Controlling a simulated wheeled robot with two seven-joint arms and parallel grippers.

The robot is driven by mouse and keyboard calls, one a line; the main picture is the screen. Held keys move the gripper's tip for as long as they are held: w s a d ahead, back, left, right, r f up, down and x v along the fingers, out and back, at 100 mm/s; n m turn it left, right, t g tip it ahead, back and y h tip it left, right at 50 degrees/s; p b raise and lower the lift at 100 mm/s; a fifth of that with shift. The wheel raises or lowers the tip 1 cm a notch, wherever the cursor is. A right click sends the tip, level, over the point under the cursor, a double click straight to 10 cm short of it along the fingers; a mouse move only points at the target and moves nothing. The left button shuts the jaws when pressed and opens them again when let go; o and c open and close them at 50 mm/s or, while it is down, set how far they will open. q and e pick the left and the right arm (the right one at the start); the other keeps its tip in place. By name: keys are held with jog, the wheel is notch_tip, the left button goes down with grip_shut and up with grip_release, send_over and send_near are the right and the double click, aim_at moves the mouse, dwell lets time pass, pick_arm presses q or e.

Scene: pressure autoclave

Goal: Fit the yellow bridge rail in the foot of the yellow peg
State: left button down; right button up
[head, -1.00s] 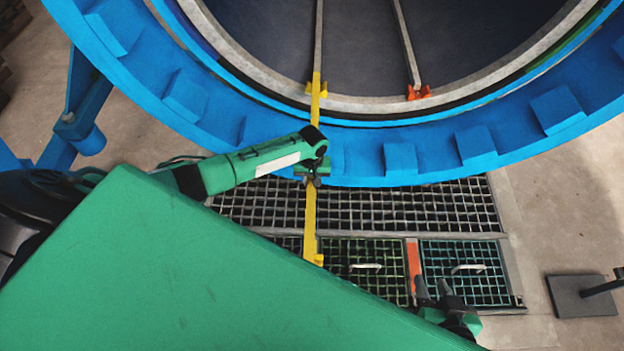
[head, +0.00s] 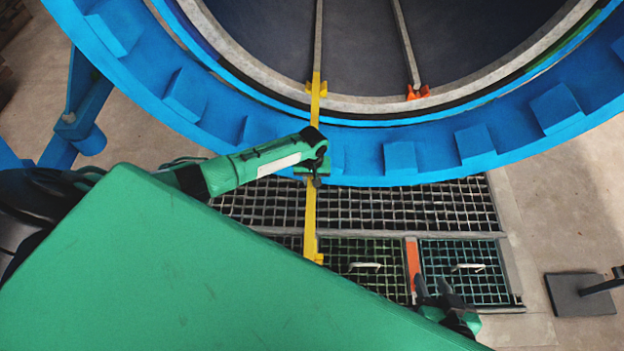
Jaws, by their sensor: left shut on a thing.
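The yellow bridge rail (head: 310,215) is a long narrow bar running from the blue vessel's rim down over the floor grating. My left gripper (head: 315,178) is shut on it near its middle, just below the blue ring. The yellow peg's foot (head: 323,87) shows as small yellow lugs at the vessel mouth, at the end of a grey inner rail. The bridge rail's far end lies at this foot; I cannot tell whether it is seated. Its near end shows a small yellow piece by the grating. My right gripper (head: 433,288) is at the lower right, fingers apart and empty.
The blue vessel ring (head: 400,155) spans the top. A red-orange foot (head: 418,92) ends a second inner rail. An orange bar (head: 412,262) lies between grating panels with handles (head: 468,267). A dark stand base (head: 580,296) is at right.

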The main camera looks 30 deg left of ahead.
pick_arm(q)
jog(key=shift+f+b, duration=0.6)
jog(key=shift+f, duration=0.5)
jog(key=shift+r, duration=0.15)
dwell(0.4)
jog(key=shift+r+p, duration=1.35)
jog(key=shift+p, duration=0.25)
jog(key=shift+f, duration=0.25)
jog(key=shift+p, duration=1.1)
dwell(1.7)
